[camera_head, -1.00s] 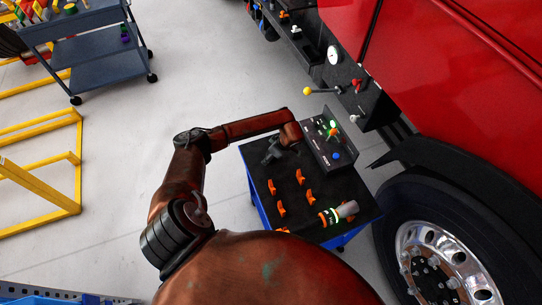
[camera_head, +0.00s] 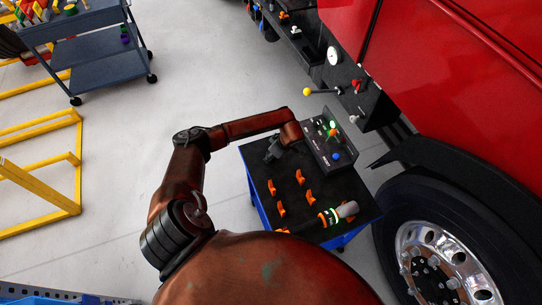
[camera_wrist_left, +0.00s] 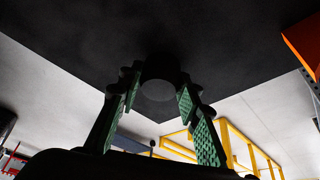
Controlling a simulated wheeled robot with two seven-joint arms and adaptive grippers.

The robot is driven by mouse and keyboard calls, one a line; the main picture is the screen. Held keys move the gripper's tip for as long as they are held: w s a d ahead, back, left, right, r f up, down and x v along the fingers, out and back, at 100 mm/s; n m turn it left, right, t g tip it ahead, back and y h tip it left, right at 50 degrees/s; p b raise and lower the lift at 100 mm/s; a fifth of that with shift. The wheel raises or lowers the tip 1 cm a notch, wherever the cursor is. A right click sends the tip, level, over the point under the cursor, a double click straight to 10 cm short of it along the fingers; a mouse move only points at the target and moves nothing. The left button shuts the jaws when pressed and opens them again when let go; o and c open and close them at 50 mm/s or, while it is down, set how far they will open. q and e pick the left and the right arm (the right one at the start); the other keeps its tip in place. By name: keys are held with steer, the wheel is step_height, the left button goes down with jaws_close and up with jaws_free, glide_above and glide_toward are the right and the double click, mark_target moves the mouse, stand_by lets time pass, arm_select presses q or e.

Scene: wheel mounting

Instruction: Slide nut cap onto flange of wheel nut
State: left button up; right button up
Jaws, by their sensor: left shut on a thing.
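My left gripper (camera_head: 273,151) is low at the far left of a small cart's black top (camera_head: 296,180). In the left wrist view its green-padded fingers (camera_wrist_left: 160,88) are closed on a dark round piece (camera_wrist_left: 160,78), which looks like the nut cap. Shadow hides its detail, and I cannot tell whether it touches the cart top. The truck wheel (camera_head: 445,262) with its silver rim is at the lower right, apart from the gripper. Wheel nuts (camera_head: 428,276) show small around its hub; their flanges are too small to make out. My right gripper is out of view.
Several orange holders (camera_head: 281,209) stand on the cart top, with a lit cylindrical tool (camera_head: 338,212) near its front right. A control box (camera_head: 333,145) borders its right side. The red truck (camera_head: 425,70) stands beyond. Grey floor is clear left of the cart.

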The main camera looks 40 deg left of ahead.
arm_select(q)
step_height(320, 180, up, 2)
steer(key=shift+a+r, duration=0.1)
steer(key=shift+r, duration=0.1)
steer(key=s+d+r, duration=0.8)
steer(key=d+r, duration=0.2)
steer(key=d, duration=0.1)
steer(key=shift+s+p, duration=0.4)
steer(key=shift+o, duration=1)
steer(key=c, duration=0.6)
